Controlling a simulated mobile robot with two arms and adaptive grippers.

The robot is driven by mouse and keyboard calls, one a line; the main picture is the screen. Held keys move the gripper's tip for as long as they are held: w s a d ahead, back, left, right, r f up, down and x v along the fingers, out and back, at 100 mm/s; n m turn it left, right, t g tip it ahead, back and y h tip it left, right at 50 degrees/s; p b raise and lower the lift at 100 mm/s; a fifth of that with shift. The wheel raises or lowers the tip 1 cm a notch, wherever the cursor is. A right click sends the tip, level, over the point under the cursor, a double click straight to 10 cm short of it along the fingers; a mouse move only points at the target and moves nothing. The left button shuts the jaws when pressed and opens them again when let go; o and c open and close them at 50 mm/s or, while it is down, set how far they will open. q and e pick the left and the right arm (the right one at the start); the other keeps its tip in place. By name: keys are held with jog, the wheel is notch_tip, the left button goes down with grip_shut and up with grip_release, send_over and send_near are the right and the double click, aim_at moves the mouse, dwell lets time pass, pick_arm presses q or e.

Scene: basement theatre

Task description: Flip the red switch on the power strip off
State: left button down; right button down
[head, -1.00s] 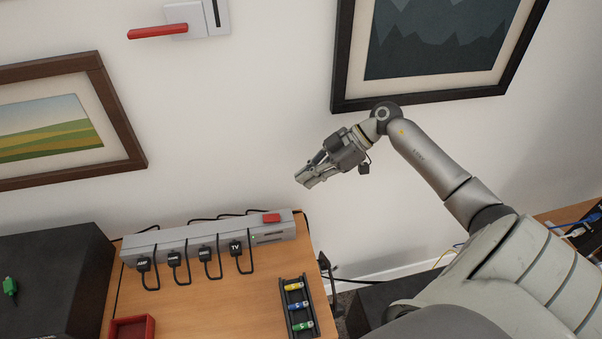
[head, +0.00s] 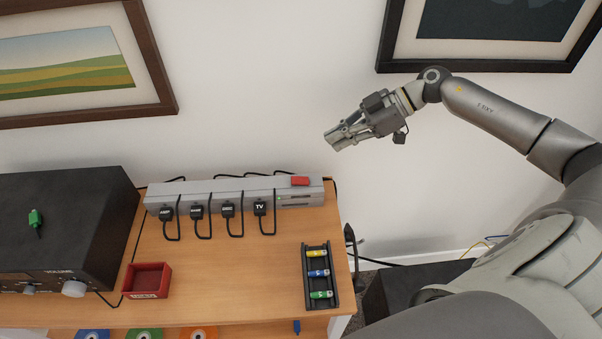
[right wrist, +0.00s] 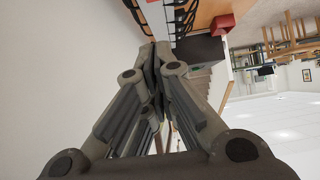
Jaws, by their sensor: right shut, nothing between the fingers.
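The grey power strip (head: 235,193) lies along the back of the wooden desk, against the wall. Its red switch (head: 300,181) is at the right end of its top, and a small green light shows just left of the slots near it. Several black plugs sit along its front. My right gripper (head: 331,139) is shut and empty, in the air above and to the right of the switch, apart from it. In the right wrist view the closed fingers (right wrist: 152,52) point toward the desk side. My left gripper is not in view.
On the desk stand a black amplifier (head: 65,215), a small red box (head: 127,280) and a black holder (head: 334,283) with coloured batteries. Framed pictures hang on the wall, one at left (head: 157,60) and one at right (head: 385,50). The air above the strip is clear.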

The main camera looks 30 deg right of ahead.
dwell(0.4)
jog(key=p, duration=0.2)
send_over(300, 179)
jog(key=f, duration=0.3)
jog(key=d+f, duration=0.1)
jog(key=f, duration=0.1)
jog(key=shift+s+f, duration=0.15)
jog(key=shift+s, duration=0.15)
jog(key=f, duration=0.2)
jog(key=a+f, duration=0.1)
jog(key=shift+w+f+p, duration=0.25)
jog(key=shift+p, duration=0.1)
jog(key=shift+f, duration=0.55)
